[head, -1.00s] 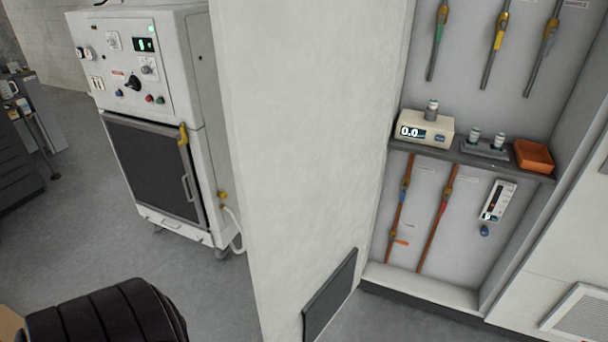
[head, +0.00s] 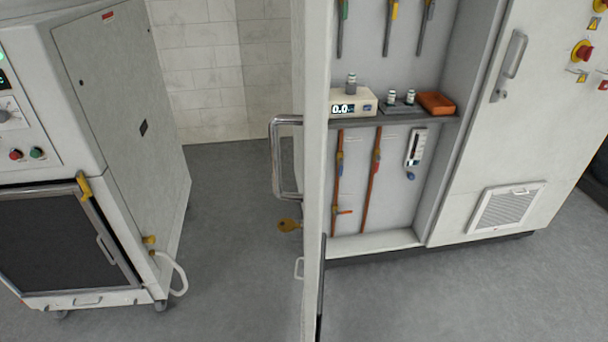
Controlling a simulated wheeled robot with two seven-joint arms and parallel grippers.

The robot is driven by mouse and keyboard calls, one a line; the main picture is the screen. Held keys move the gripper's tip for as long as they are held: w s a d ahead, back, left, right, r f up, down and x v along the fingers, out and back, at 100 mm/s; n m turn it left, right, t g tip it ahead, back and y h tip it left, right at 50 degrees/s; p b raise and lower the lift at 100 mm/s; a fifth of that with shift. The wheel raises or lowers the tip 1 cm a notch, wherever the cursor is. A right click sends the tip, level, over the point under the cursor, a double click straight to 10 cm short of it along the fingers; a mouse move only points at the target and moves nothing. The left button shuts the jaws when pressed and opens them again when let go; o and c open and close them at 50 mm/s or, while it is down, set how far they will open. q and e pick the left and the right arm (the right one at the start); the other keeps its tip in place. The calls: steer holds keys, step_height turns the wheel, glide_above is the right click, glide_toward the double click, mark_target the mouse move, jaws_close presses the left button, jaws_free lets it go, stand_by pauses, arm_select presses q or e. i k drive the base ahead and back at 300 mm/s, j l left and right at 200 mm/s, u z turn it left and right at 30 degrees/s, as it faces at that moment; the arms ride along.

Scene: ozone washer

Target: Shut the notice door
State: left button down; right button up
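A tall white cabinet door (head: 313,130) stands open and is seen almost edge-on, jutting out towards me from the left side of an open cabinet (head: 390,239). A metal pull handle (head: 275,160) sticks out on the door's left side. A key (head: 289,225) with a yellowish head sits below the handle. I cannot make out a notice on the door from this angle. Neither of my grippers is in view.
The cabinet shelf (head: 385,120) holds a scale (head: 353,102), small bottles and an orange tray (head: 436,103). A closed white door (head: 505,150) stands to the right. A white machine (head: 90,150) is at left, with free floor between it and the door.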

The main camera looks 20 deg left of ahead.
mark_target(318, 14)
steer(key=i+j, duration=0.1)
steer(key=j, duration=0.3)
steer(key=i+j, duration=0.15)
steer(key=j, duration=0.2)
steer(key=i+j+z, duration=0.1)
steer(key=j, duration=0.3)
steer(key=k+z, duration=0.2)
steer(key=k+l, duration=0.05)
